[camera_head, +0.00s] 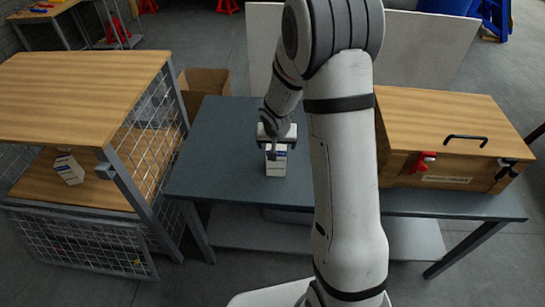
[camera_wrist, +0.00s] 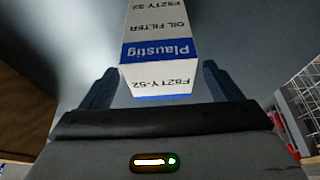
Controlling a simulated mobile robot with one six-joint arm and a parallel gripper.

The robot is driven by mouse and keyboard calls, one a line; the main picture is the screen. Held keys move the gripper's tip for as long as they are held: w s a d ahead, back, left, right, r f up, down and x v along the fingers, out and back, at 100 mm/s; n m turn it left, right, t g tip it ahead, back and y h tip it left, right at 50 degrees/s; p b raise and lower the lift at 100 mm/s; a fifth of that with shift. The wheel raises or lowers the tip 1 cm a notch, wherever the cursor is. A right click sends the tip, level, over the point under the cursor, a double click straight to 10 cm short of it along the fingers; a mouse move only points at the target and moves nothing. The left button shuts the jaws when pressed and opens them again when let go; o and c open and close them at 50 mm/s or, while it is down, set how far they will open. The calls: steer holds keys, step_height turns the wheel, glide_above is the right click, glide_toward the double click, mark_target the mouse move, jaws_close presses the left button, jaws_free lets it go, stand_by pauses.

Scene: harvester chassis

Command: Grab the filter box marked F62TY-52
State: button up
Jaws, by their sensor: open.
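The filter box (camera_wrist: 160,50) is white with a blue band reading "Plaustig". In the wrist view its print, upside down, reads "OIL FILTER" and "F62TY-52". It stands on the dark table, and the head view also shows it (camera_head: 276,163). My gripper (camera_wrist: 157,88) is open, with one dark finger on each side of the box's near end. A gap shows at each finger, so the jaws do not look closed on it. In the head view my gripper (camera_head: 275,143) is over the box and hides part of it.
The blue-grey table (camera_head: 225,140) is mostly clear around the box. A wooden chest (camera_head: 440,130) with red and black latches sits on its right. A wooden shelf with mesh sides (camera_head: 75,80) stands left, holding another white box (camera_head: 69,170). A cardboard box (camera_head: 205,85) is behind.

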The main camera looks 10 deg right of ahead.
steer(key=x, duration=0.3)
steer(key=shift+w+f+b, duration=0.15)
steer(key=shift+f+b, duration=0.15)
steer(key=shift+f, duration=0.05)
steer(key=shift+a, duration=0.1)
steer(key=c, duration=1.4)
steer(key=shift+r, duration=0.1)
